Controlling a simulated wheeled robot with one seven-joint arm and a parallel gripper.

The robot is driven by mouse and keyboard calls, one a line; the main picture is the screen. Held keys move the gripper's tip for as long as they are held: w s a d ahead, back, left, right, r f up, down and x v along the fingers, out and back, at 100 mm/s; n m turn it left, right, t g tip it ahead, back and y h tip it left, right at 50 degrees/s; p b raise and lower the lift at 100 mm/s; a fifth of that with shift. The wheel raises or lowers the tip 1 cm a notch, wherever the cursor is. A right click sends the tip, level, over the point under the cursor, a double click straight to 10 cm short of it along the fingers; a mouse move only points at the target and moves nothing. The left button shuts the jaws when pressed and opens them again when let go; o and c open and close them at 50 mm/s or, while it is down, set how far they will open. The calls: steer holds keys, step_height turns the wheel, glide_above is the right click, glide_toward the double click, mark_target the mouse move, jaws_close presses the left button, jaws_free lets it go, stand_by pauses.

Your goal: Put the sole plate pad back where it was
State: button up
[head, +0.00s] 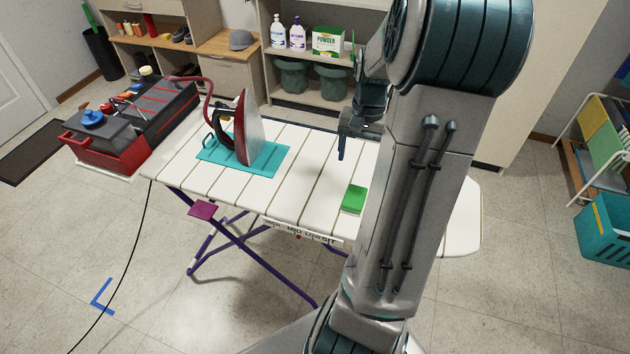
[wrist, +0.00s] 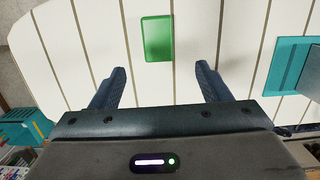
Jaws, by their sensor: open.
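A small green pad (head: 354,198) lies flat near the front edge of the white slatted ironing board (head: 300,196). A flat teal mat (head: 268,158) lies at the board's left end, with a red and grey iron (head: 246,130) standing upright on it. I cannot tell which of these is the sole plate pad. My gripper (head: 347,140) is open and empty over the board, behind the green pad in the head view. In the wrist view the green pad (wrist: 157,38) lies beyond and between my open fingertips (wrist: 161,72); the teal mat (wrist: 287,66) is at the right.
A red and black toolbox (head: 130,125) stands at the left. Shelves with bottles (head: 297,34) and a green box (head: 328,40) are behind. A teal basket (head: 608,226) stands at the right. A cable (head: 140,230) runs over the floor. The board between mat and green pad is clear.

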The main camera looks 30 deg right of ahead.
steer(key=s+a+r+n+t, duration=0.2)
steer(key=s+a+r+n, duration=0.2)
steer(key=a, duration=0.8)
steer(key=s+a+r+n+t+h, duration=0.1)
steer(key=s+a+r+n, duration=0.3)
steer(key=a, duration=0.8)
steer(key=shift+s+r+n+t, duration=0.35)
steer(key=shift+s+n+t, duration=0.4)
steer(key=shift+n, duration=0.15)
